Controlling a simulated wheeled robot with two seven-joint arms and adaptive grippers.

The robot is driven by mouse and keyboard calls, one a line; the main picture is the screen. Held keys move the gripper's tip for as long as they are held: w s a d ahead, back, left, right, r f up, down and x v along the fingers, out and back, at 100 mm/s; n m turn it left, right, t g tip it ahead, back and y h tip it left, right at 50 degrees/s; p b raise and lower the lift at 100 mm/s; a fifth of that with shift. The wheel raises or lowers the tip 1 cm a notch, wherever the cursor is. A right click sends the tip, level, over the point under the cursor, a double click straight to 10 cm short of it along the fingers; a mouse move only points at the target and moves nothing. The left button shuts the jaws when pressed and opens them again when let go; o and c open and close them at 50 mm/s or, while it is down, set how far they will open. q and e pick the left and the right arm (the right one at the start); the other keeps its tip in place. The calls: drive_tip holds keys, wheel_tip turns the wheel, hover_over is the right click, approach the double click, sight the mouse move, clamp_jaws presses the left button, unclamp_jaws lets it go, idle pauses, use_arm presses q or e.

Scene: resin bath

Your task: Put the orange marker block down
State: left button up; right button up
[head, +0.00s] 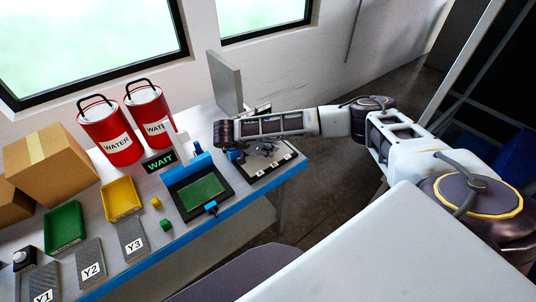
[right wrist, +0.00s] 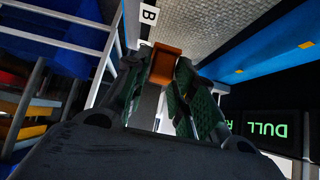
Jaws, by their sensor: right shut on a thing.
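My right gripper (head: 237,156) is at the bench's right part in the head view, between the green-panelled bath unit and a flat board. In the right wrist view its green-padded fingers (right wrist: 168,92) are shut on the orange marker block (right wrist: 165,64), which sits at the fingertips. The block cannot be made out in the head view. Whether it touches a surface below I cannot tell. My left gripper is not in view.
The bath unit (head: 181,203) stands beside the gripper, with a WAIT display (head: 160,162) behind it. The flat board (head: 270,176) lies to the right. Red water buckets (head: 108,133), a yellow tray (head: 121,197) and a green tray (head: 64,226) stand left.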

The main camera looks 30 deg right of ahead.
drive_tip(key=shift+f, duration=0.1)
drive_tip(key=shift+f, duration=1.8)
drive_tip(key=shift+f, duration=0.1)
drive_tip(key=o, duration=0.8)
drive_tip(key=shift+c, duration=0.2)
drive_tip(key=v, duration=0.8)
drive_tip(key=shift+v, duration=2.1)
